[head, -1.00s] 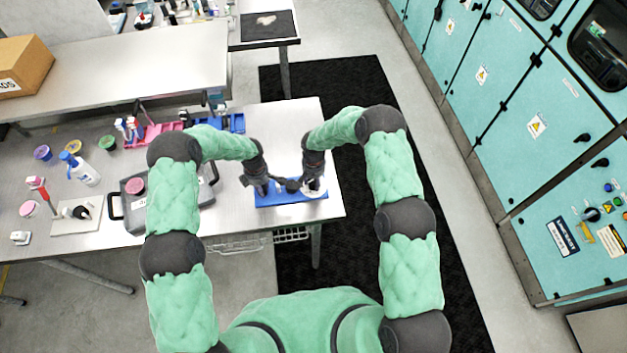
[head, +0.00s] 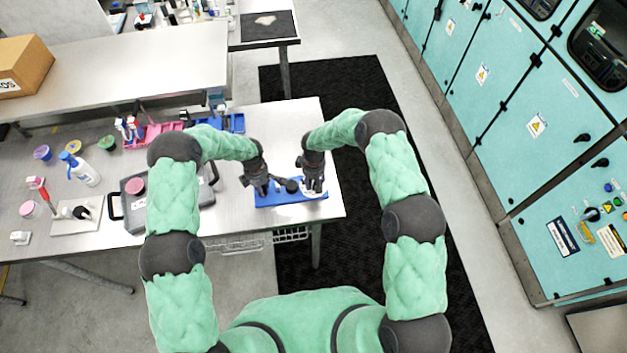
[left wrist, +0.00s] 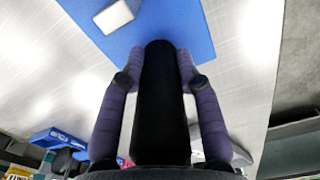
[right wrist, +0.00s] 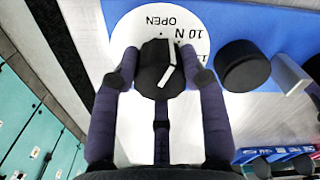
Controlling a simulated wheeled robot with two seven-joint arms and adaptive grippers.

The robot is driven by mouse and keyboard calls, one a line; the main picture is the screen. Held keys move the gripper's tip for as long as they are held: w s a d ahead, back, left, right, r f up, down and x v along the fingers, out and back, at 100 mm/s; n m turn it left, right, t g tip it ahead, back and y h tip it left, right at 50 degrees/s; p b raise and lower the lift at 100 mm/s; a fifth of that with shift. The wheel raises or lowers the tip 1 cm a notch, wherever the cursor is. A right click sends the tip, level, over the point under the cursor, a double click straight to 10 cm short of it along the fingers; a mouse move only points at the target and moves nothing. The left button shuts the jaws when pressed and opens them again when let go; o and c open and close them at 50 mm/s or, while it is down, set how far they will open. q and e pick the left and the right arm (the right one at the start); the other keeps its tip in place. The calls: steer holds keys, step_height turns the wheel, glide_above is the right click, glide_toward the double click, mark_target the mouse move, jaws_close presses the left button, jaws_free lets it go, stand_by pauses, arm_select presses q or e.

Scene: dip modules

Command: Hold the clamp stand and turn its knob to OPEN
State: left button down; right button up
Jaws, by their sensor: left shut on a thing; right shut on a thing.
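The clamp stand has a blue base (head: 290,201), a white dial plate (right wrist: 135,35) and a black knob (right wrist: 150,80) with a white mark. Upside down in the right wrist view, the dial reads OPEN and 10 N; other print is partly hidden. My left gripper (head: 262,188) is shut on a black post (left wrist: 163,100) above the base.
A short black cylinder (right wrist: 242,66) stands beside the dial. A grey case (head: 165,205) lies left of the stand on the table. The table's right edge is close by.

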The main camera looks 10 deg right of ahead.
steer(key=shift+f+n, duration=0.1)
steer(key=shift+n, duration=2.1)
steer(key=shift+s, duration=0.1)
steer(key=o, duration=1.2)
steer(key=shift+c, duration=0.2)
step_height(320, 180, up, 12)
